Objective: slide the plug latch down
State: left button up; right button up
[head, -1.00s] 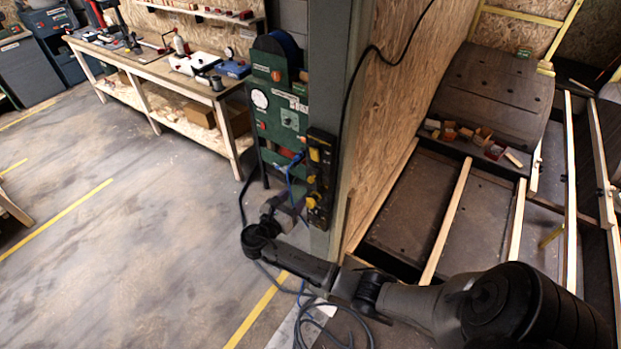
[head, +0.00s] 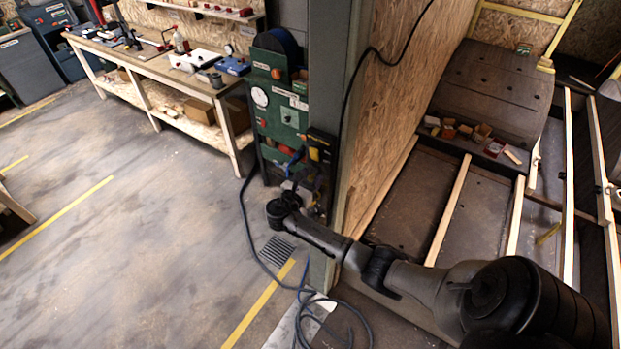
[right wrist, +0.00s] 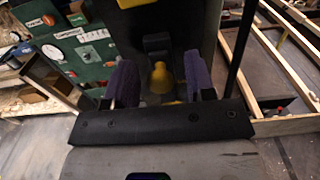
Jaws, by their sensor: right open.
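A black socket strip with yellow parts (head: 321,142) is mounted on the grey post, and a yellow part (head: 314,154) shows on its upper half. In the right wrist view a yellow knob-like piece (right wrist: 160,78) sits in front of a dark block. I cannot tell for sure which part is the plug latch. My right gripper (head: 304,174) is at the strip; its purple fingers are open (right wrist: 160,88), one on each side of the yellow piece, with gaps visible. My arm hides the lower strip in the head view. My left gripper is not in view.
A green cabinet (head: 270,118) with a gauge stands left of the post (head: 334,60). Blue and black cables (head: 300,290) hang and lie below. A plywood wall (head: 395,90) is on the right. A workbench (head: 180,78) stands behind, with open floor in front.

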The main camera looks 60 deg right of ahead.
grip_shut()
dwell(0.3)
notch_tip(320, 180, down, 3)
jog(key=shift+r+b, duration=0.1)
jog(key=shift+b, duration=0.4)
jog(key=shift+c, duration=1.2)
grip_release()
jog(key=shift+o, duration=1.2)
jog(key=shift+a, duration=0.1)
